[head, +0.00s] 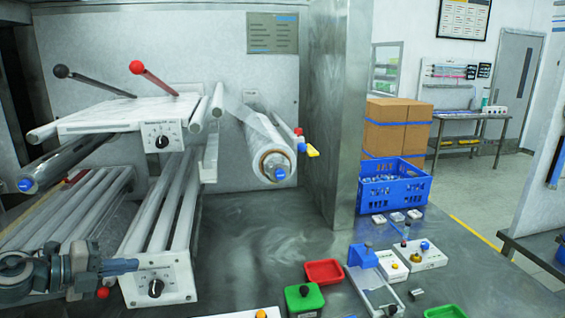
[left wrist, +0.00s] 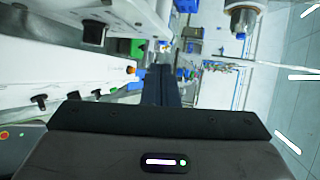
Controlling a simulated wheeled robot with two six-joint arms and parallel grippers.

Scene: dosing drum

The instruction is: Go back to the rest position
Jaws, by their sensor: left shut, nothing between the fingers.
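My left gripper (head: 122,267) is at the lower left of the head view, in front of the roller machine (head: 130,125). Its fingers are together and hold nothing. They point right, close to the lower control panel with a black knob (head: 155,288); I cannot tell whether they touch it. In the left wrist view the closed dark fingers (left wrist: 161,87) reach forward from the gripper body. My right gripper is not in view.
A film roll (head: 270,150) sticks out right of the rollers. A metal post (head: 345,110) stands mid-view. A blue crate (head: 394,190), a red tray (head: 323,272) and a green box (head: 303,298) are on the metal table. The table's middle (head: 265,235) is clear.

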